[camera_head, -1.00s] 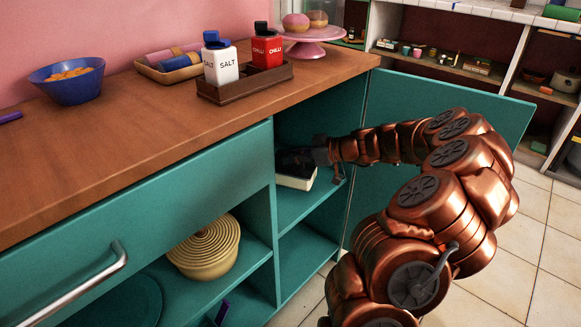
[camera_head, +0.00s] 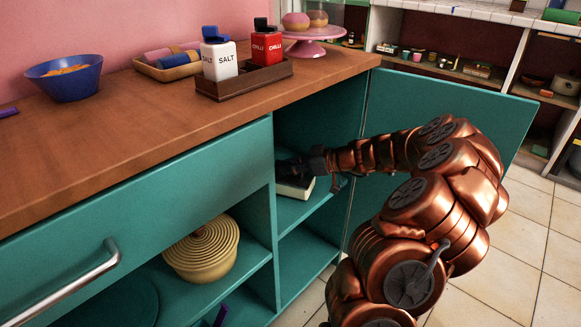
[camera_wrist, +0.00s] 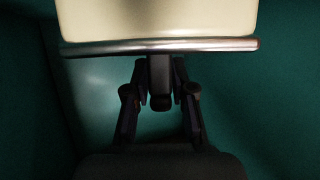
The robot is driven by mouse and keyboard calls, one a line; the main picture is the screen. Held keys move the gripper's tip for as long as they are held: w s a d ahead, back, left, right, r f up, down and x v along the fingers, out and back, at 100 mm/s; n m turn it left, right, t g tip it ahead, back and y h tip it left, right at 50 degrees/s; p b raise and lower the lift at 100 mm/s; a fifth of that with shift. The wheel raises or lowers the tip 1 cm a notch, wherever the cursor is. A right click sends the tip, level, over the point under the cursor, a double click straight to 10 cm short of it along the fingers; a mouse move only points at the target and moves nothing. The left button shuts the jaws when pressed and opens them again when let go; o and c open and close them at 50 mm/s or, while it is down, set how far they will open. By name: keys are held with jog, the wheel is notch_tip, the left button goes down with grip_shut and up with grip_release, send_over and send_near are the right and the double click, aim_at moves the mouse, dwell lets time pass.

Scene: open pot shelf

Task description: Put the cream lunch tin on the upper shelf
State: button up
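The cream lunch tin (camera_head: 296,189) is inside the open right-hand compartment of the teal cabinet, at the upper shelf (camera_head: 300,212). Its underside is at or just above the shelf; I cannot tell whether it touches. My gripper (camera_head: 300,168) reaches in from the right and is at the tin, its dark fingers partly hiding the tin's top. In the wrist view the tin (camera_wrist: 158,20) fills the top with a shiny metal rim; my gripper (camera_wrist: 160,66) has its fingers converging at that rim, their tips hidden. The gripper appears shut on the tin.
A teal door (camera_head: 440,105) stands open behind my arm. A divider (camera_head: 262,190) bounds the compartment on the left. A ribbed yellow pot (camera_head: 203,250) stands in the left compartment. A shaker rack (camera_head: 243,83) sits on the counter. The lower shelf (camera_head: 308,262) is clear where visible.

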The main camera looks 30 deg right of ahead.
jog(key=shift+o, duration=1.1)
jog(key=shift+r, duration=0.2)
jog(key=p+v, duration=0.3)
jog(key=v, duration=0.9)
jog(key=shift+p, duration=0.3)
jog(key=shift+s, duration=0.1)
